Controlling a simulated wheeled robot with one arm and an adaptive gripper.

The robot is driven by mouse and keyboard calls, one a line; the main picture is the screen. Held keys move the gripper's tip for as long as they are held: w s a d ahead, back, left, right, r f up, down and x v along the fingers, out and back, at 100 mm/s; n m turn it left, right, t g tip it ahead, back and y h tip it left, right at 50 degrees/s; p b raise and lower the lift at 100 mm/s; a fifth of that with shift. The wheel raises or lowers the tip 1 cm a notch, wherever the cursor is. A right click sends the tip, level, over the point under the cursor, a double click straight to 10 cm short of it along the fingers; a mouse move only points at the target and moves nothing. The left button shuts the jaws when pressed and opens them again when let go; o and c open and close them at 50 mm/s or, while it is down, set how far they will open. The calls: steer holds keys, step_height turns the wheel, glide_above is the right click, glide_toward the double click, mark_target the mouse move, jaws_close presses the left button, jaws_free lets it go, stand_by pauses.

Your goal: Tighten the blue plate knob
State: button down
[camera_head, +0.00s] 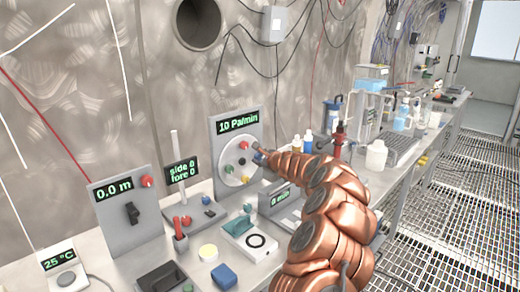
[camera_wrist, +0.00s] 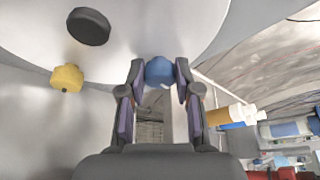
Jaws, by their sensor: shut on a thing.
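The blue plate knob (camera_wrist: 159,71) sits at the edge of a round white plate (camera_wrist: 190,25) in the wrist view. My gripper (camera_wrist: 160,82) is shut on it, with one finger on each side. In the head view the round white plate (camera_head: 235,172) is on an upright grey panel (camera_head: 213,128) with a "10 Pa/min" display. My gripper (camera_head: 258,153) reaches the plate's right side, and there the blue knob is hardly visible. A black knob (camera_wrist: 89,26) and a yellow knob (camera_wrist: 67,77) are also on the plate. A red knob (camera_head: 243,145) shows near its top.
Other panels stand to the left, one reading "0.0 m" (camera_head: 113,195). A white box with a black ring (camera_head: 252,241) and a blue block (camera_head: 224,276) lie on the bench in front. Bottles (camera_head: 376,157) stand to the right, beyond my arm.

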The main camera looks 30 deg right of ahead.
steer(key=shift+d+r+m+g+y+p, duration=0.15)
steer(key=shift+m+y+p, duration=0.4)
steer(key=shift+p, duration=1.7)
steer(key=shift+r+m+g+y+p, duration=0.25)
steer(key=shift+m+p, duration=0.5)
steer(key=shift+p, duration=1.45)
steer(key=m+y+p, duration=0.1)
steer(key=m+p, duration=0.1)
steer(key=p, duration=0.4)
steer(key=shift+d+m+g+y, duration=0.1)
steer(key=shift+m+g+y, duration=0.2)
steer(key=shift+g+y, duration=0.1)
steer(key=shift+d+f+m+y+p, duration=0.1)
steer(key=shift+m+y+p, duration=0.2)
steer(key=shift+m+p, duration=0.55)
steer(key=shift+f+m+y+p, duration=0.15)
steer(key=shift+m+y+p, duration=0.2)
steer(key=shift+y+p, duration=0.25)
steer(key=shift+d+m, duration=0.1)
steer(key=shift+m, duration=0.2)
steer(key=shift+f+m+y+p, duration=0.1)
steer(key=shift+m+y+p, duration=0.3)
steer(key=shift+m, duration=0.1)
steer(key=shift+w+m+y, duration=0.1)
steer(key=shift+m+y, duration=0.3)
steer(key=shift+m, duration=0.2)
